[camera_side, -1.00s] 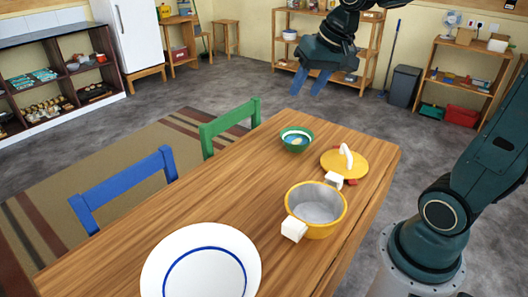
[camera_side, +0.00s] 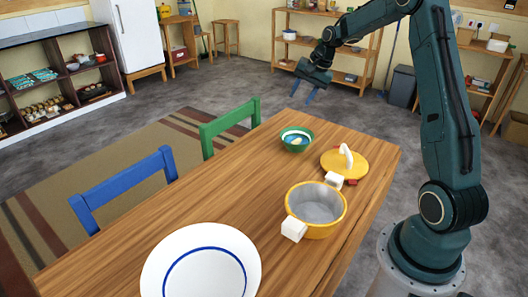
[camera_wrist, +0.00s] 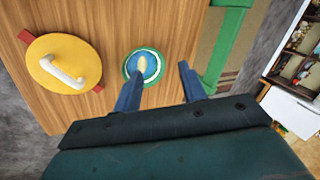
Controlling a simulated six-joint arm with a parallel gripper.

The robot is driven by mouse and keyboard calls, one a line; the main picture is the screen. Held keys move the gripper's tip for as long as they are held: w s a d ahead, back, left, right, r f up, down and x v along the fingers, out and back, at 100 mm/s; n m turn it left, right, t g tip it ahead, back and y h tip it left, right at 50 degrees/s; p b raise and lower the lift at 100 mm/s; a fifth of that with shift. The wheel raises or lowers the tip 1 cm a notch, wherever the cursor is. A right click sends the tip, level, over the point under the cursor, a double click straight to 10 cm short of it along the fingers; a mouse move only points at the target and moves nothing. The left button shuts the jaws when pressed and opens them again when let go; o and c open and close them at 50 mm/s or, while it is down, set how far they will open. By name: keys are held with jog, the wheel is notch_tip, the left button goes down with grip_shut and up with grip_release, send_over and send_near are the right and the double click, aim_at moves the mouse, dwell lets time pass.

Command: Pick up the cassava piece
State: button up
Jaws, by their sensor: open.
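A small pale yellow piece, which looks like the cassava piece (camera_side: 296,140), lies in a green bowl (camera_side: 284,144) with a blue and white inside, near the far end of the wooden table. The piece also shows in the wrist view (camera_wrist: 143,63), inside the bowl (camera_wrist: 127,68). My gripper (camera_side: 303,97) is open and empty, in the air above and beyond the bowl in the side view. In the wrist view the bowl lies beyond my fingers (camera_wrist: 160,72), nearer the left finger, which overlaps its lower edge.
A yellow lid (camera_side: 357,165) with a white handle lies right of the bowl. A yellow pot (camera_side: 322,228) with white side blocks and a large white plate (camera_side: 169,263) stand nearer the camera. Green (camera_side: 229,124) and blue (camera_side: 125,184) chairs line the table's left side.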

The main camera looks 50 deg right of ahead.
jog(key=s+d+f+m, duration=0.1)
jog(key=d+f+m, duration=0.3)
jog(key=d+f, duration=0.7)
send_over(299, 141)
jog(key=s+d, duration=0.1)
jog(key=s, duration=0.1)
jog(key=shift+y, duration=0.3)
jog(key=shift+f, duration=4.1)
jog(key=shift+x, duration=2.5)
jog(key=shift+w+f, duration=0.1)
jog(key=shift+a+f, duration=0.1)
jog(key=c, duration=0.8)
jog(key=shift+o, duration=0.2)
notch_tip(299, 141, up, 20)
